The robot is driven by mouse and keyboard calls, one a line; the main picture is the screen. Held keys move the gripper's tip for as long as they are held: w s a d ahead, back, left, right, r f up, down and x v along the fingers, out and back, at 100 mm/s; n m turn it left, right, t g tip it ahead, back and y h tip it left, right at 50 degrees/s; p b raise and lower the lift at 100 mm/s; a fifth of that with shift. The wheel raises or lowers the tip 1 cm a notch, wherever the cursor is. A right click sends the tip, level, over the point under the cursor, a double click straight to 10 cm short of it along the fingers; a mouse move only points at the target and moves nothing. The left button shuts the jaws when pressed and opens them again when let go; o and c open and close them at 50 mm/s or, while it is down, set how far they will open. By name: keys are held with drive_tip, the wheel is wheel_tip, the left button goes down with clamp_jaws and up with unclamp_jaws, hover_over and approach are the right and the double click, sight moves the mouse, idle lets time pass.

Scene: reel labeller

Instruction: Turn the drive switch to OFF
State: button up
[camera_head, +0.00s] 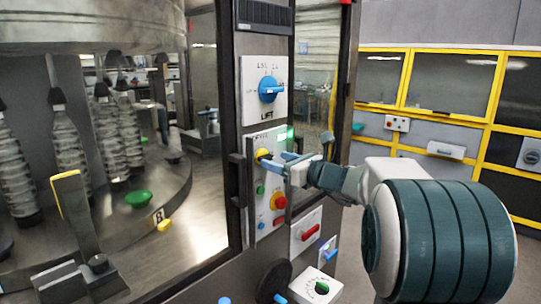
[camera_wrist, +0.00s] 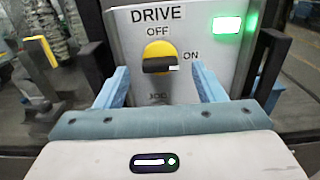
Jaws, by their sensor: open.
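The drive switch (camera_wrist: 158,54) is a yellow round knob with a black bar handle on a pale panel marked DRIVE. OFF is printed above it, ON to its right, and a less clear label below. The bar lies level, with its white mark on the ON side. In the head view the yellow switch (camera_head: 262,154) sits at the panel's top left, partly behind my fingers. My gripper (camera_wrist: 159,76) is open, its two blue fingers left and right of the knob and slightly below it, with visible gaps. It also shows in the head view (camera_head: 276,160).
A green lamp (camera_wrist: 227,24) glows right of the switch. Dark upright handles (camera_wrist: 271,58) flank the panel. A blue LIFT knob (camera_head: 270,89) is above; a red button on yellow (camera_head: 279,202) and a red-handled switch (camera_head: 310,231) are below. Bottles stand on the turntable at left.

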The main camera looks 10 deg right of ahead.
sight(269, 158)
drive_tip(key=shift+x, duration=1.7)
drive_tip(key=c, duration=1)
